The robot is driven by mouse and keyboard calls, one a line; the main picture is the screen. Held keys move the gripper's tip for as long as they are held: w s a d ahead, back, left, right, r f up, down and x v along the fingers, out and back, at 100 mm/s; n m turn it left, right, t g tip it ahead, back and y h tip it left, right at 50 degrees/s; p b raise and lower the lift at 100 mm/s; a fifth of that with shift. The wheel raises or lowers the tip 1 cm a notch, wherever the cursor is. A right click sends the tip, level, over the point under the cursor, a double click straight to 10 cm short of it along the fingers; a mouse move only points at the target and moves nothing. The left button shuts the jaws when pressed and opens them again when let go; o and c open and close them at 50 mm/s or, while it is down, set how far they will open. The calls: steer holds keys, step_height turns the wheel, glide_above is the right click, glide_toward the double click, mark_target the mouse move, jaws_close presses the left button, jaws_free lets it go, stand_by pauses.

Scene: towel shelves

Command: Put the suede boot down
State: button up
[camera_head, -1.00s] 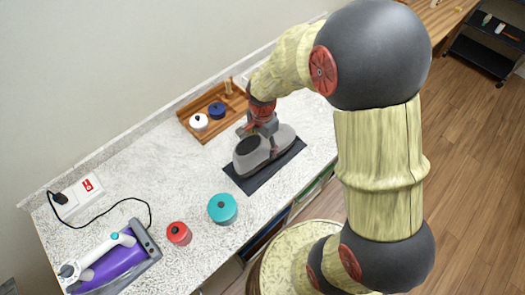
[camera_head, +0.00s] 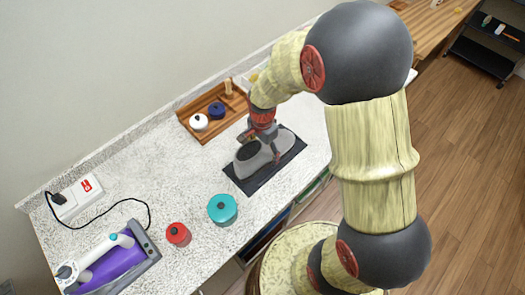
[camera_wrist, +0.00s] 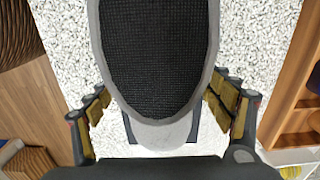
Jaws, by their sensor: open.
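In the wrist view, the boot's grey rim (camera_wrist: 165,133) and black opening lie between the open fingers of my gripper (camera_wrist: 162,100). Gaps of pale counter show between the fingers and the boot, so neither finger seems to press on it. The boot's lower part is partly hidden by my gripper in the head view.
A wooden tray (camera_head: 202,136) with a white-lidded pot (camera_head: 199,122) and a blue pot (camera_head: 217,110) is behind the boot. A teal pot (camera_head: 222,209), red pot (camera_head: 178,234) and purple appliance (camera_head: 110,265) are at left. Clear counter lies between.

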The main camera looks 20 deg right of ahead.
mark_target(263, 148)
step_height(263, 148, up, 13)
steer(key=shift+f+p, duration=0.2)
steer(key=shift+p, duration=0.85)
steer(key=s+r+n+t, duration=0.5)
steer(key=s+r+n, duration=0.8)
steer(key=s+r, duration=0.3)
steer(key=shift+s+r+t, duration=0.25)
steer(key=shift+r+t, duration=0.05)
steer(key=shift+r, duration=1)
steer(key=shift+f, duration=0.1)
